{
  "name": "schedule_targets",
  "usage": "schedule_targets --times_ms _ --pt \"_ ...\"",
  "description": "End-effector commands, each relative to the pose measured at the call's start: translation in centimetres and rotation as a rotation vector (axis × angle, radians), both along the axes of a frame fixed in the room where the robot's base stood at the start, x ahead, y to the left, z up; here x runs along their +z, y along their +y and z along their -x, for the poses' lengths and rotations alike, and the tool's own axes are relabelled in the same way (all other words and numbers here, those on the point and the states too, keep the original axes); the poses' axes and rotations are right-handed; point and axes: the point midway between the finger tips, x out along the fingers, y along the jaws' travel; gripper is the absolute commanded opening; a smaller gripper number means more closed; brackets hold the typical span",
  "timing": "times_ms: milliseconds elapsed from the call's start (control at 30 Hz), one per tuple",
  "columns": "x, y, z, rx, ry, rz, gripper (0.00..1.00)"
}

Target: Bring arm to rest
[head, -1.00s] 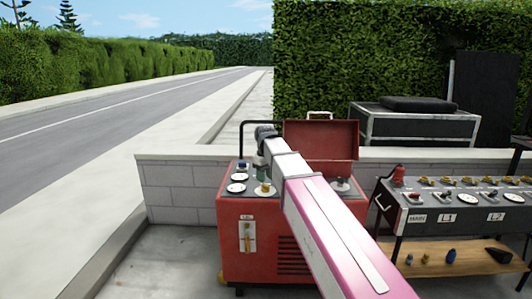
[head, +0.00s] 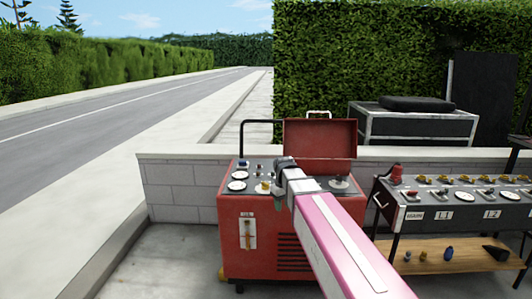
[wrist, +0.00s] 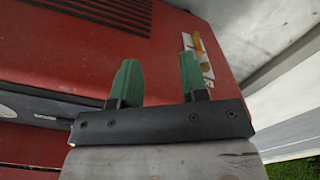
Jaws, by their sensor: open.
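My pink and white arm reaches forward across the head view, and its end is over the front part of the red machine (head: 262,230). My gripper (wrist: 160,76) shows two green fingers set apart in the wrist view, with nothing between them. In the head view, only a bit of the gripper shows at the arm's far end. The machine's red side (wrist: 60,50) fills much of the wrist view, and its yellow lever (wrist: 199,44) shows just beyond the right finger.
The red machine's lid (head: 320,138) stands open. A control panel (head: 460,205) with several knobs stands on the right, over a wooden shelf (head: 430,262). A low block wall (head: 175,185) runs behind. Bare paving lies to the left.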

Motion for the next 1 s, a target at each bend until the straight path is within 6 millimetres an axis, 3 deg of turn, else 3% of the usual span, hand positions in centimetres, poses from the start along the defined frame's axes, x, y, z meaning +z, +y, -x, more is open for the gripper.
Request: schedule_targets --times_ms 33,200,500,700,1000 --pt "-1.7 -1.3 1.5 -0.037 0.005 0.001 0.40" --pt "-6.9 -4.9 5.1 -0.178 0.004 0.001 0.40" --pt "-14.1 -10.1 11.9 -0.411 0.001 0.000 0.40" --pt "-16.3 -11.8 14.4 -0.499 -0.001 -0.001 0.40" --pt "-16.8 -12.1 14.7 -0.518 -0.004 -0.001 0.40"
